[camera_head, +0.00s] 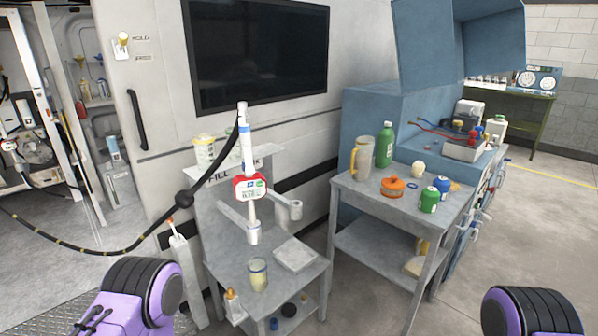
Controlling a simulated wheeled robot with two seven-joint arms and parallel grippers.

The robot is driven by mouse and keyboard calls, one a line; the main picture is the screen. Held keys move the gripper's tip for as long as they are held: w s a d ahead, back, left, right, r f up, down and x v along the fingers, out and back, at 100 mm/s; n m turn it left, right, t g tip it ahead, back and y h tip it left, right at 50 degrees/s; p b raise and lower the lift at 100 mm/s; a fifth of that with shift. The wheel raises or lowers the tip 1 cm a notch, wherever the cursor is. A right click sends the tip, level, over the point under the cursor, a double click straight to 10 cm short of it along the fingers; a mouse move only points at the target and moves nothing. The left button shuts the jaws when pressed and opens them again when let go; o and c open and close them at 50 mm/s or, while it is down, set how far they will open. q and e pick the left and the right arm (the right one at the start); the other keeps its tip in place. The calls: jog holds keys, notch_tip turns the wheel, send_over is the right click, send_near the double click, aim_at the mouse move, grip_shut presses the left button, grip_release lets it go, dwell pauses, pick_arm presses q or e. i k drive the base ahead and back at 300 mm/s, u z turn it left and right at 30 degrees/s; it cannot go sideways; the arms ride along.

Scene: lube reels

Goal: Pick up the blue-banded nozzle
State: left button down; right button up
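The blue-banded nozzle (247,150) is near the middle of the head view. It is a white, upright, slender body with a blue band near its top. A black hose runs from its upper end down to the left. A red-rimmed white meter or tag (250,187) sits partway down it, and its lower end reaches a grey bracket above the small grey stand. No gripper touches it. Only purple and black parts of my arms show at the lower left and lower right; neither gripper's fingers are in view.
The grey stand (226,283) holds a jar (258,274) and a flat grey pad (295,254). To its right, a grey cart (345,185) carries a jug, bottles and cans. A hose (95,252) with yellow marks sags at left. Open floor (545,215) lies at right.

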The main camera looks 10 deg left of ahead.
aim_at(252, 193)
jog(key=z, duration=0.25)
jog(key=i, duration=0.9)
jog(key=u, duration=0.7)
jog(key=i, duration=0.55)
jog(key=u, duration=0.5)
